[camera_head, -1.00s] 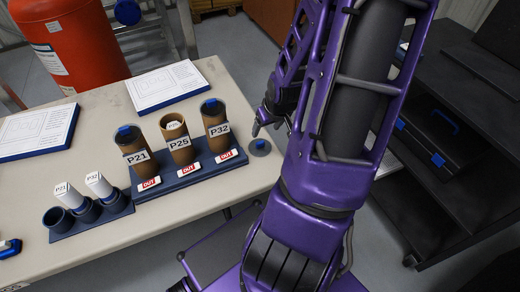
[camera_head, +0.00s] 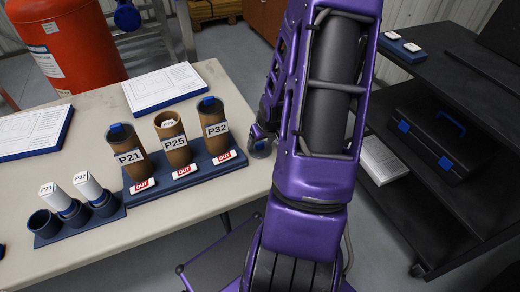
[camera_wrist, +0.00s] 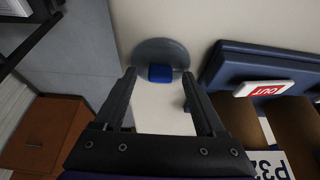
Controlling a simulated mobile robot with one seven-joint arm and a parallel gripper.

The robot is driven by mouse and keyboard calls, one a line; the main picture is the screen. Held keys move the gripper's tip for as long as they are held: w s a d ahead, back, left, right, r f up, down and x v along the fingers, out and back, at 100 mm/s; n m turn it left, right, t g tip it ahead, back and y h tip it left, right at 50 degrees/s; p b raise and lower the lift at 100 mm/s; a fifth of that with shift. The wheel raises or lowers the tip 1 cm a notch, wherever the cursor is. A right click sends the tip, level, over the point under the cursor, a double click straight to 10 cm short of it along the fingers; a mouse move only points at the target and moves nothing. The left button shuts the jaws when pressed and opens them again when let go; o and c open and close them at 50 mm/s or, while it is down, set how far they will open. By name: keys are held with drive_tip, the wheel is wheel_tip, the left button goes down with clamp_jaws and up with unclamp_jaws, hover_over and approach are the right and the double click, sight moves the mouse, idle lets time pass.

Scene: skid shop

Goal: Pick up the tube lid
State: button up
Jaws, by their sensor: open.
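The tube lid (camera_head: 262,152) is a round grey disc with a blue knob. It lies on the table's right edge, beside the blue tube rack, and my gripper partly hides it in the head view. In the wrist view the lid (camera_wrist: 160,49) is just beyond the fingertips, with its blue knob (camera_wrist: 160,73) between them. My gripper (camera_wrist: 159,76) is open, one finger on each side of the knob. Whether the fingers touch it I cannot tell.
The blue rack (camera_head: 185,175) holds brown tubes P21 (camera_head: 130,155), P25 (camera_head: 173,143) and P32 (camera_head: 214,130), close to the lid. A smaller rack (camera_head: 50,232) holds white vials. A black case (camera_head: 437,140) sits on dark shelving at right. Floor lies beyond the table's edge.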

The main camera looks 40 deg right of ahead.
drive_tip(key=shift+c, duration=0.3)
clamp_jaws()
